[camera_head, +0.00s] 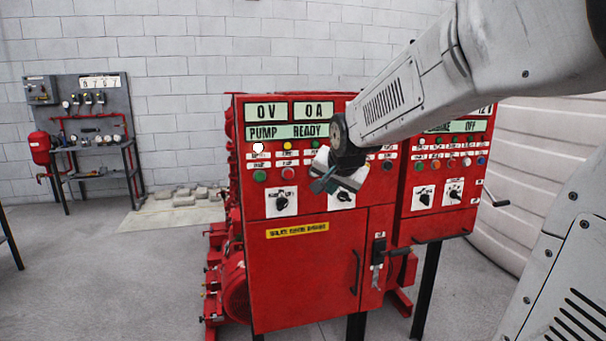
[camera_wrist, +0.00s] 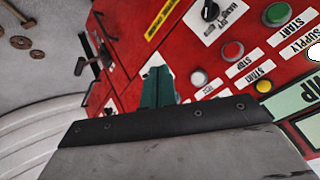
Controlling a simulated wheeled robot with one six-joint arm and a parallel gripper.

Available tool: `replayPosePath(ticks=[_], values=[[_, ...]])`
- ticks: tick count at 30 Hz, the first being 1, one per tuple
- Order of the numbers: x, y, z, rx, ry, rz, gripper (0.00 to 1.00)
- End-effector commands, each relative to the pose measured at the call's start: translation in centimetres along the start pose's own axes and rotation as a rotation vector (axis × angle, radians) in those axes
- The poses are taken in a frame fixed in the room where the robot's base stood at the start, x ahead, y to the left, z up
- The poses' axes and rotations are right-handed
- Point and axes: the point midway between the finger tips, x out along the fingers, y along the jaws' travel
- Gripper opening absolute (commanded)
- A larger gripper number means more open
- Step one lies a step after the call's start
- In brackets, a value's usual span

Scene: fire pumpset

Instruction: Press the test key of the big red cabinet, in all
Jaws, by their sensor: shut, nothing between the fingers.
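The big red cabinet (camera_head: 285,285) stands in the middle of the head view, its displays reading "0V", "0A" and "PUMP READY". In the wrist view a pale grey round key (camera_wrist: 199,78) sits in line with the red STOP key (camera_wrist: 232,50) and the green START key (camera_wrist: 277,14). Its label is partly readable, perhaps TEST. My gripper (camera_head: 325,184) is in front of the cabinet's key rows and hides part of them in the head view. Its green fingers (camera_wrist: 158,75) are shut and empty, just left of the grey key in the wrist view. Contact cannot be told.
A second red cabinet (camera_head: 438,215) with its own keys stands to the right. The switch handle (camera_head: 378,262) sticks out below my gripper. A rotary switch (camera_head: 282,202) is below the key rows. A grey panel stand (camera_head: 103,118) is at the far left.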

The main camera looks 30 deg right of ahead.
Motion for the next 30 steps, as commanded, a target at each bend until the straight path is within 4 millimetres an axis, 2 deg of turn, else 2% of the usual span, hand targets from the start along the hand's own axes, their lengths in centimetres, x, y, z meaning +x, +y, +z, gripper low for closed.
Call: replayPosePath(ticks=[4, 17, 30], values=[[0.8, -0.1, -1.2, 0.038, 0.026, -0.010, 0.00], [1.2, -0.5, -1.5, 0.036, 0.025, -0.011, 0.00], [5.1, -3.3, -4.7, 0.035, 0.026, -0.009, 0.00]])
